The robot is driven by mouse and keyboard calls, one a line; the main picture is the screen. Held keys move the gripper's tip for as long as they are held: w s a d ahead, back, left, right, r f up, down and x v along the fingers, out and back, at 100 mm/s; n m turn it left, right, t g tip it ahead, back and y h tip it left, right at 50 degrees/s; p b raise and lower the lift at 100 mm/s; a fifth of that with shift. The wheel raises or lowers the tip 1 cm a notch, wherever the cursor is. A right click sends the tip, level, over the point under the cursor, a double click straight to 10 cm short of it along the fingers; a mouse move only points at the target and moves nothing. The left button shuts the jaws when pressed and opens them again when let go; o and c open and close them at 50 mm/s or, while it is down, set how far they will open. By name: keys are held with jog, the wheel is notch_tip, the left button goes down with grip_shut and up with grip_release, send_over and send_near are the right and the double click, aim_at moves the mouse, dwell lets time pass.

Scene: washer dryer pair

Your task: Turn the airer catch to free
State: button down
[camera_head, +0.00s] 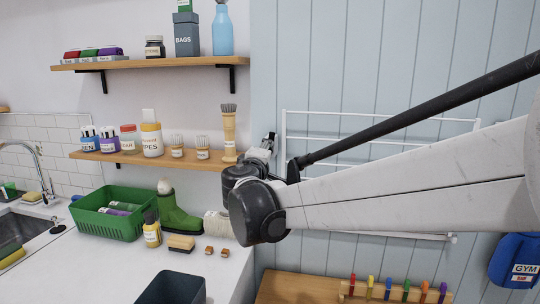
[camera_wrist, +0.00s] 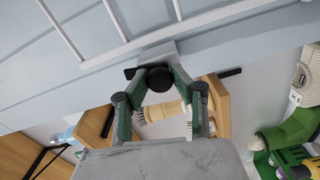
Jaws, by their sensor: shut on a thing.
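The airer is a white wire rack (camera_head: 385,125) mounted flat on the blue panelled wall; some of its bars also show at the top of the wrist view (camera_wrist: 112,18). The airer catch, a round black knob with a small tab pointing left (camera_wrist: 158,77), sits on a light grey plate at the airer's edge in the wrist view. My gripper (camera_wrist: 160,88) has its two green-and-grey fingers closed on either side of the knob. In the head view my wrist and arm hide the catch and most of the gripper (camera_head: 268,142). The knob's marking cannot be read.
Left of my wrist, a lower wooden shelf (camera_head: 115,158) holds jars and brushes, including a tall tan brush (camera_head: 229,135) close by. A peg rail (camera_head: 395,292) and blue gym bag (camera_head: 517,262) are at lower right.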

jog(key=shift+n, duration=1.1)
jog(key=c, duration=1.4)
grip_release()
jog(key=shift+s, duration=0.1)
jog(key=s, duration=0.4)
jog(key=s+a, duration=0.1)
jog(key=s, duration=0.2)
jog(key=s+a, duration=0.1)
jog(key=s, duration=0.3)
jog(key=shift+s+a, duration=0.15)
jog(key=shift+s, duration=0.2)
